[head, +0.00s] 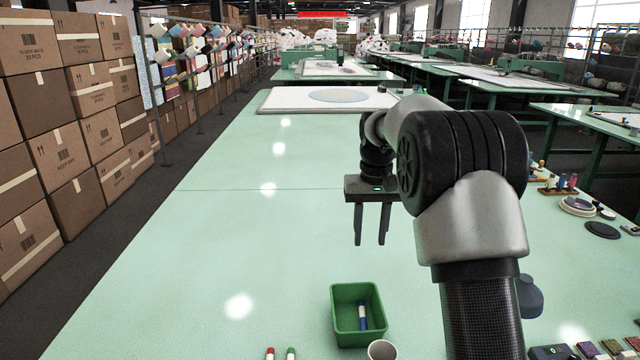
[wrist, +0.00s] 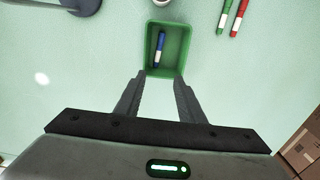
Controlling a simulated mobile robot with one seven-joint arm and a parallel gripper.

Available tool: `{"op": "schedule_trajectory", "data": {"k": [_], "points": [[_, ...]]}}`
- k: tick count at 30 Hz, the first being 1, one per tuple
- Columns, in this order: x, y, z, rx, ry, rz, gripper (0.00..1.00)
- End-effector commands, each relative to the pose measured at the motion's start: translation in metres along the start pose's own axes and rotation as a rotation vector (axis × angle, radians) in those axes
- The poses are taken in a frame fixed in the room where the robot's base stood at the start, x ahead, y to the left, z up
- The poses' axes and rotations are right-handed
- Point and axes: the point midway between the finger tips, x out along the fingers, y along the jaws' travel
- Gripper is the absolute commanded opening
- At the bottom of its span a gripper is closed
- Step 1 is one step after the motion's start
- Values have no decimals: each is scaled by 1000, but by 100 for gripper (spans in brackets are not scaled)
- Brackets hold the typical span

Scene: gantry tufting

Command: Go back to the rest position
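My gripper (head: 371,241) hangs above the pale green table (head: 230,240), pointing down, a little beyond the green tray. In the wrist view my gripper (wrist: 160,80) has its two fingers apart with nothing between them. A green tray (head: 343,337) stands on the table near the front. A blue marker with a white band (head: 362,317) lies in it. The tray (wrist: 185,30) and the marker (wrist: 158,50) also show in the wrist view, just ahead of the fingertips.
A red marker (head: 270,353) and a green marker (head: 291,353) lie left of the tray. A cup (head: 382,350) stands at the front edge of view. Spools (head: 563,183) and round items lie at the right. The table's left and middle are clear. Cardboard boxes (head: 60,150) are stacked at left.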

Motion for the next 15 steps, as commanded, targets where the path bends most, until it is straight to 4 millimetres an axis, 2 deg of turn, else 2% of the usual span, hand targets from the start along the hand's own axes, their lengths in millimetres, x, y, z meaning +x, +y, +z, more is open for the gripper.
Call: {"op": "schedule_trajectory", "data": {"k": [1, 5, 6, 10, 15], "points": [[-27, 0, 11, 2, 27, -2, 36], [-84, 1, 56, 4, 96, -8, 36], [-99, 1, 72, 4, 118, -10, 36], [-140, 1, 128, 5, 193, -13, 36], [-169, 1, 206, 2, 288, -13, 36]]}}
